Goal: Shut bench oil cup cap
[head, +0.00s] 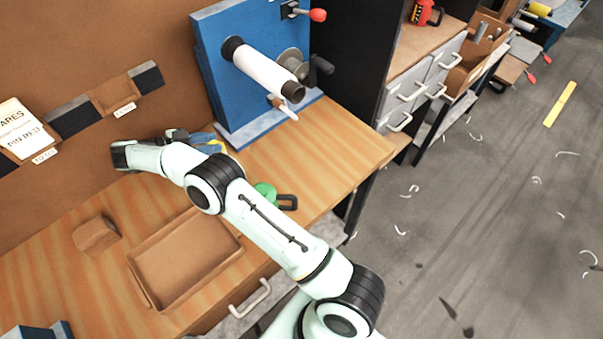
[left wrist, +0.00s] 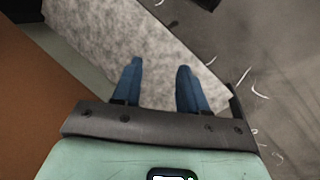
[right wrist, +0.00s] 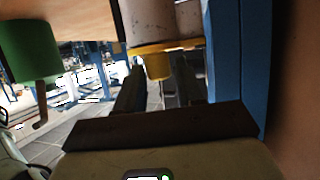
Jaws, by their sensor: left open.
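My right gripper (head: 208,140) is at the back of the bench, beside the blue machine, at a yellow part (head: 218,147). In the right wrist view that yellow part (right wrist: 158,64) has a rim and a knob against a pale grey cylinder (right wrist: 158,22), apparently the oil cup and its cap. The knob lies in line with the gap between my fingers (right wrist: 160,88), which are apart; contact cannot be told. How far the cap is closed is unclear. My left gripper (left wrist: 157,82) is open and empty in the left wrist view, outside the head view.
A green cup (head: 264,191) with a dark handle stands on the bench beneath my right arm. A shallow brown tray (head: 150,281) lies at the front. The blue machine panel (head: 218,75) rises close by. The right end of the bench top is clear.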

